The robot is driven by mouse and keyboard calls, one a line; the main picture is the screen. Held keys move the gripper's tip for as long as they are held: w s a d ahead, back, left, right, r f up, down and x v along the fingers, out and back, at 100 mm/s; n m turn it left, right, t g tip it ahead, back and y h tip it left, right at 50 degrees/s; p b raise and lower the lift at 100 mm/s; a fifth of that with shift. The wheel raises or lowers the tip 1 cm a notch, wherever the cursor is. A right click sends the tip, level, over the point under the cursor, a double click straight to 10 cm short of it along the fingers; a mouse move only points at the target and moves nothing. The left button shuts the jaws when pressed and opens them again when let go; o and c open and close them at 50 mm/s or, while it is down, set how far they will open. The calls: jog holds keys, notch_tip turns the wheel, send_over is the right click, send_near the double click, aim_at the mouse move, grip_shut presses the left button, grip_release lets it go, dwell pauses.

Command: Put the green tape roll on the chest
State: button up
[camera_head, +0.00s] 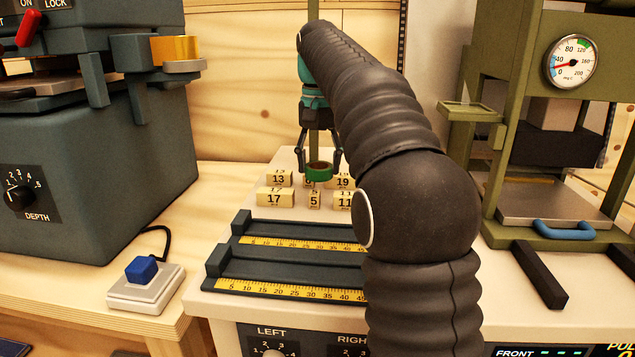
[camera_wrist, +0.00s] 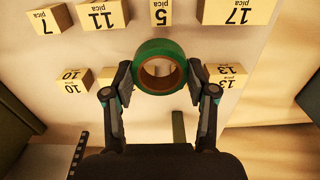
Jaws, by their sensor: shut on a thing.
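The green tape roll (camera_head: 319,174), a green ring with a brown core, is held between the fingertips of my gripper (camera_head: 319,163). In the wrist view the roll (camera_wrist: 160,46) shows from above with its hole open, and my gripper (camera_wrist: 160,82) presses its two pads on opposite sides. The roll is level and appears to hang above the numbered wooden blocks (camera_head: 276,198). A pale-topped cabinet (camera_head: 225,283) with dials on its front stands below; I cannot tell whether it is the chest. My arm hides part of its top.
Dark rails with yellow rulers (camera_head: 300,287) lie on the cabinet top's front. A thin green post (camera_head: 313,150) stands behind the gripper. A green press with a gauge (camera_head: 571,62) stands at right. A grey machine (camera_head: 90,150) and a blue-button box (camera_head: 141,270) are at left.

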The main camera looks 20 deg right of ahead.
aim_at(319, 180)
jog(key=shift+f+b, duration=0.55)
jog(key=shift+f, duration=1.45)
jog(key=shift+f, duration=0.2)
jog(key=o, duration=1.1)
jog(key=shift+o, duration=0.2)
jog(key=shift+r, duration=0.1)
